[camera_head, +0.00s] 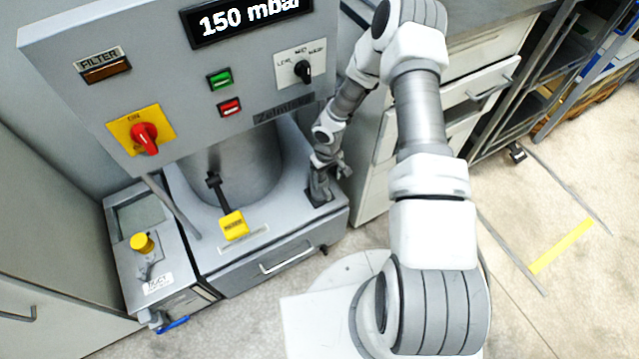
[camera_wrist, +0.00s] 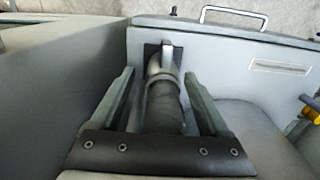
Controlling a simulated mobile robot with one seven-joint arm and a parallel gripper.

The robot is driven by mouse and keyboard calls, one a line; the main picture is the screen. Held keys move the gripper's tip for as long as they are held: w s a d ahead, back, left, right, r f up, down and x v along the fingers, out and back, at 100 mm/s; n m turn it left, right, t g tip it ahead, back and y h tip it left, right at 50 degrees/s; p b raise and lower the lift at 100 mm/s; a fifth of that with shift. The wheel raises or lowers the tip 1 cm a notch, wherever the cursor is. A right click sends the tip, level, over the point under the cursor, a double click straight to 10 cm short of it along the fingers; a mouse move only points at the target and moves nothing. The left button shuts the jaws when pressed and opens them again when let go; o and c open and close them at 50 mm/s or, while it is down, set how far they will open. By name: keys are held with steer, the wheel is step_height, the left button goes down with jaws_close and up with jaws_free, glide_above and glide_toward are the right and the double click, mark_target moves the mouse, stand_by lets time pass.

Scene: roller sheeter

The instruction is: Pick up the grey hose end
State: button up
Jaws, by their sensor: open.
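The grey hose end (camera_wrist: 163,95) stands at a dark square plate on the machine's base, with a lighter collar around it in the wrist view. In the head view, the grey hose end (camera_head: 319,184) shows small at the right of the base, partly covered by my gripper (camera_head: 328,160). In the wrist view, my gripper (camera_wrist: 158,76) is open, with one finger on each side of the hose end. Gaps show between the fingers and the hose. The hose's lower part runs toward the gripper's palm, whose dark bar hides what lies beyond.
The grey control panel (camera_head: 190,75) overhangs the machine base close to my arm. A yellow-tagged lever (camera_head: 233,225) is left of the hose end. A drawer cabinet (camera_head: 480,80) stands right, close behind my arm. Clear floor (camera_head: 530,210) lies at the right.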

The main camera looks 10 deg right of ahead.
mark_target(324, 186)
steer(key=f, duration=0.2)
steer(key=f+b, duration=0.1)
steer(key=f, duration=0.3)
steer(key=shift+s+a+f+b, duration=0.15)
steer(key=shift+a+f+b, duration=0.05)
steer(key=shift+a+b, duration=0.15)
steer(key=c, duration=1.2)
jaws_close()
